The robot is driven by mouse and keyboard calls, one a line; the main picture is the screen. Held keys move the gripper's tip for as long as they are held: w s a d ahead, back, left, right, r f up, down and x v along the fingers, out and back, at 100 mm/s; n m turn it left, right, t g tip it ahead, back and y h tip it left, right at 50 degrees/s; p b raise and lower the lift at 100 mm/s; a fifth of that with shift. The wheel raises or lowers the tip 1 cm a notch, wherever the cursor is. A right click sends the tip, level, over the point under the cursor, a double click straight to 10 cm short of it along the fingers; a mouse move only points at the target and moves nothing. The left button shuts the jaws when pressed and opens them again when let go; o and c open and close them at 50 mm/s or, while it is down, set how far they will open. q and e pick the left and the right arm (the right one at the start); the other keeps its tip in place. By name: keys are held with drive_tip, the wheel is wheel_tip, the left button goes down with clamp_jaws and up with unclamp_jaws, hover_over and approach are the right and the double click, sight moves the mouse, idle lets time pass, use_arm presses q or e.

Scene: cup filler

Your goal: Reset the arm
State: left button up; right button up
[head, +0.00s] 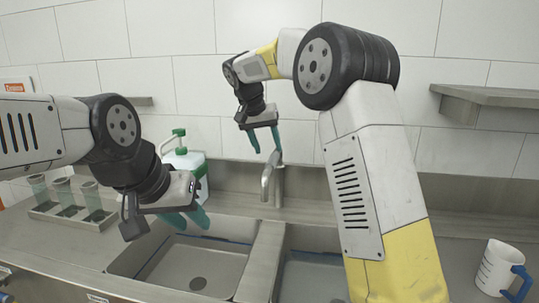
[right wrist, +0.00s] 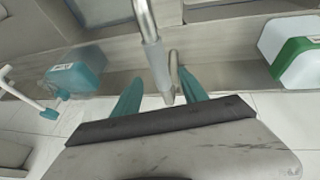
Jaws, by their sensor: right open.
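My right gripper (head: 266,146) is raised above the back of the sink, close to the metal faucet (head: 268,180). Its teal fingers are spread apart and nothing is held between them. In the right wrist view the open fingers (right wrist: 158,78) show with the faucet spout (right wrist: 154,55) crossing the space between them; I cannot tell whether they touch. My left gripper (head: 190,222) hangs over the left sink basin, with teal fingers pointing down. The fingers partly overlap in view, so their opening is unclear. Nothing is visibly held.
A white dispenser (head: 200,170) with a green pump stands behind my left gripper. A metal rack (head: 100,224) with several glass cups is at the left. A white measuring cup (head: 492,268) with a blue handle stands at the right. A shelf (head: 490,94) juts from the right wall.

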drive_tip(key=v, duration=0.2)
drive_tip(key=shift+s+r, duration=0.1)
drive_tip(key=shift+r, duration=0.15)
